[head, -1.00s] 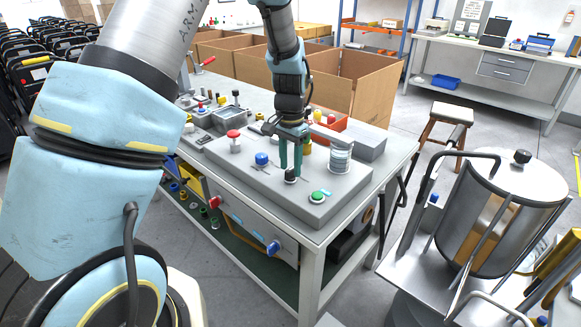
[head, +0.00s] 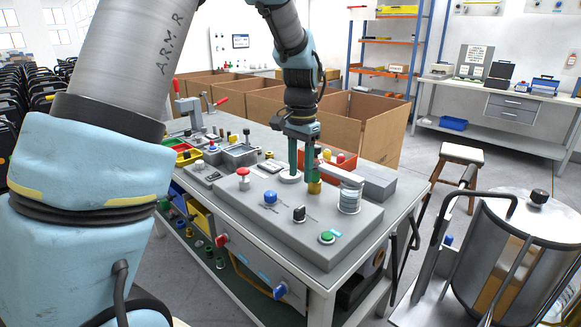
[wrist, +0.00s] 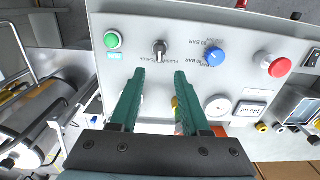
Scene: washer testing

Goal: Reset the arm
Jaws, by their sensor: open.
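My gripper (head: 302,172) is open and empty, with its green fingers apart above the back part of the grey control panel (head: 245,205). In the wrist view its fingertips (wrist: 159,76) point toward the panel, and a black selector knob (wrist: 159,47) lies just past the gap between them, clear of both. In the head view the knob (head: 299,213) stands in front of the gripper. A green button (head: 326,237), a blue knob (head: 270,198) and a red button (head: 243,172) sit on the panel. A clear ribbed cylinder (head: 350,197) stands to the right of the fingers.
The panel lies on a workbench (head: 345,252). A brass fitting (head: 314,187) and a red bin (head: 340,160) are close to the fingers. Cardboard boxes (head: 362,125) stand behind. A stool (head: 461,154) and a metal drum (head: 500,250) are at right.

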